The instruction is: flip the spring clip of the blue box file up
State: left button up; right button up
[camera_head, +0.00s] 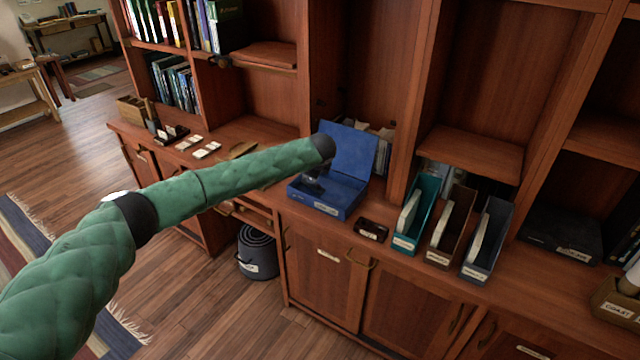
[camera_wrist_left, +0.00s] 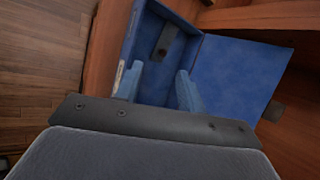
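The blue box file (camera_head: 345,190) stands on the counter with its lid (camera_head: 352,148) raised at the back. My left arm reaches over it from the left, and my left gripper (camera_head: 313,184) is at the box's left part, partly hidden by the wrist. In the left wrist view the fingers (camera_wrist_left: 160,85) are apart with nothing between them, over the box interior. A dark metal piece, apparently the spring clip (camera_wrist_left: 166,42), lies on the box floor beyond the fingertips; its exact angle is hard to tell. My right gripper is not in view.
A small dark tray (camera_head: 371,230) sits right of the box. Teal (camera_head: 417,215), brown (camera_head: 450,228) and grey-blue (camera_head: 486,240) magazine files stand farther right. Shelf uprights rise behind. A dark bin (camera_head: 257,252) stands on the floor below the counter.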

pick_arm(q)
jog(key=s+a+f+m+g+y, duration=0.2)
jog(key=s+a+f+m+g, duration=0.1)
jog(key=m, duration=0.5)
notch_tip(320, 180, down, 2)
jog(key=shift+s+a+f, duration=0.1)
jog(key=shift+s+a, duration=0.35)
jog(key=shift+s, duration=0.35)
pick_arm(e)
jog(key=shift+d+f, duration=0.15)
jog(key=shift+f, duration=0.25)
